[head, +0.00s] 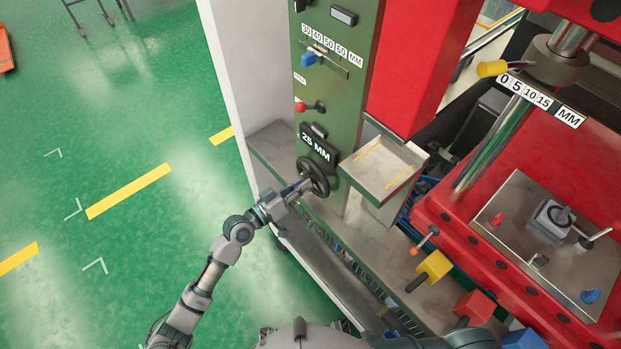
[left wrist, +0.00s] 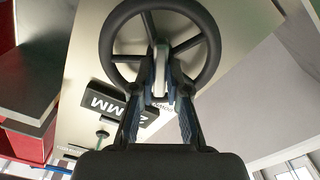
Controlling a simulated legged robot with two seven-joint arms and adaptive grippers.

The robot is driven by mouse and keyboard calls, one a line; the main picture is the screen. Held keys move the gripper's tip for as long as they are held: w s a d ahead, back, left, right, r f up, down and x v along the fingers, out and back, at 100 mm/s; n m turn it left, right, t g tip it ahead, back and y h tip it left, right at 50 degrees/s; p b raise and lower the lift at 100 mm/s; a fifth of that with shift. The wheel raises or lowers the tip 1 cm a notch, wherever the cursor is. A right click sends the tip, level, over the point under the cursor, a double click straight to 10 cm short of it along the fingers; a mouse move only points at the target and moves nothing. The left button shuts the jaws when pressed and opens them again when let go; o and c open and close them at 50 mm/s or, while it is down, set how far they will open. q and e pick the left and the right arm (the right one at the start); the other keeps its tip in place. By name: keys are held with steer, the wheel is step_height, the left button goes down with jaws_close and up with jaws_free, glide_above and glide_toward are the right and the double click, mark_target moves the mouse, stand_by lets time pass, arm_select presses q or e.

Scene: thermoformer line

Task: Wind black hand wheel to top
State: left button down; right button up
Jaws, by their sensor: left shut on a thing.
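The black hand wheel (head: 314,174) is on the lower part of the green machine panel, just under a black "25 MM" sign. In the left wrist view the wheel (left wrist: 205,22) shows its rim and spokes close up. My left gripper (head: 302,187) reaches the wheel from the lower left. In the left wrist view its two fingers (left wrist: 160,85) are shut on a pale handle or spoke part of the wheel, inside the lower rim. My right gripper is not in view.
A small metal tray (head: 384,168) juts out right of the wheel. A red-knobbed lever (head: 302,107) and a blue slider (head: 309,59) are higher on the green panel. The red press (head: 540,180) stands at right. Open green floor lies at left.

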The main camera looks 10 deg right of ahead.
arm_select(q)
steer(key=shift+f, duration=0.15)
steer(key=shift+n, duration=0.4)
steer(key=shift+n+p, duration=0.65)
steer(key=shift+n, duration=0.55)
steer(key=n+p, duration=0.1)
steer(key=n, duration=0.2)
